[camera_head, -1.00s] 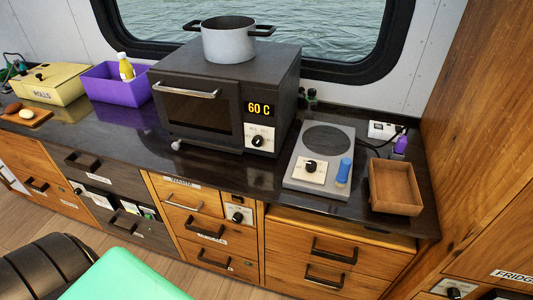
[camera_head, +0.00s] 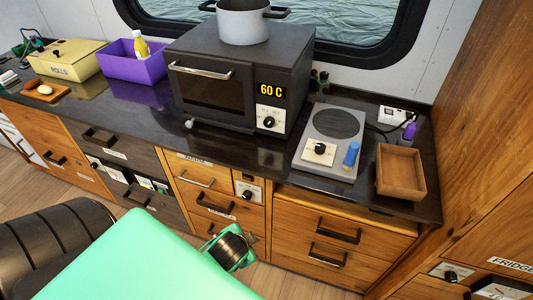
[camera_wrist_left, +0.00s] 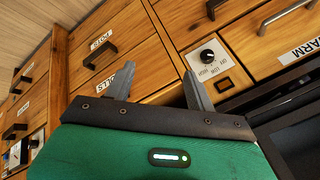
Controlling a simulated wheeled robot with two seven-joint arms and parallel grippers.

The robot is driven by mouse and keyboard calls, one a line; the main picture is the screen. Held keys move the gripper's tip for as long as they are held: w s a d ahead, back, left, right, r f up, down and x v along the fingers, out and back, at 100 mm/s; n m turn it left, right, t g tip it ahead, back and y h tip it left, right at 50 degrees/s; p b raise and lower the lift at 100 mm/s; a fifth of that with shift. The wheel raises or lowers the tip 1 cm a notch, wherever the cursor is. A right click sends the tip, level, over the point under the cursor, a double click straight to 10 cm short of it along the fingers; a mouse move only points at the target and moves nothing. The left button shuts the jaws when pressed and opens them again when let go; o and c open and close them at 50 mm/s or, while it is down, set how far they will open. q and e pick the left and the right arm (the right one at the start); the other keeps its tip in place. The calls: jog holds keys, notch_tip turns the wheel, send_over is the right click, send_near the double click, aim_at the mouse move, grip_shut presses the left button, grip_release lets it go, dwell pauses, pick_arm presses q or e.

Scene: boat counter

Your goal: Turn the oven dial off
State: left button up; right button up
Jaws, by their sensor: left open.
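The oven (camera_head: 212,92) is a dark box on the counter, its door shut, with a lit "60 C" display (camera_head: 271,90). Its black dial (camera_head: 269,122) sits on a white plate below the display; its pointer setting is too small to read. In the left wrist view, my left gripper (camera_wrist_left: 158,92) is open and empty, its two grey fingers apart in front of the drawer fronts. Another black dial (camera_wrist_left: 207,56) on a white plate shows just beyond the right finger, among the drawers. I cannot see my right gripper.
A grey pot (camera_head: 243,22) stands on the oven. A hotplate (camera_head: 330,140) with its own dial (camera_head: 319,149) and a wooden tray (camera_head: 400,172) are to the right. A purple bin (camera_head: 132,66) and yellow box (camera_head: 66,62) are to the left. Drawers lie below the counter.

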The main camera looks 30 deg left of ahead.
pick_arm(q)
jog(key=w+a+r+m+t+y, duration=0.4)
jog(key=w+a+r+m+t, duration=0.2)
jog(key=w+a+r+m, duration=0.4)
jog(key=m+t+h, duration=0.2)
jog(key=m+t, duration=0.4)
jog(key=m, duration=0.7)
send_near(268, 124)
jog(key=shift+n, duration=0.3)
jog(key=p+x, duration=0.2)
jog(key=x, duration=0.6)
jog(key=shift+w+a+p, duration=0.15)
jog(key=shift+w+p, duration=0.15)
jog(key=shift+p, duration=0.05)
jog(key=shift+g, duration=0.3)
jog(key=c, duration=1)
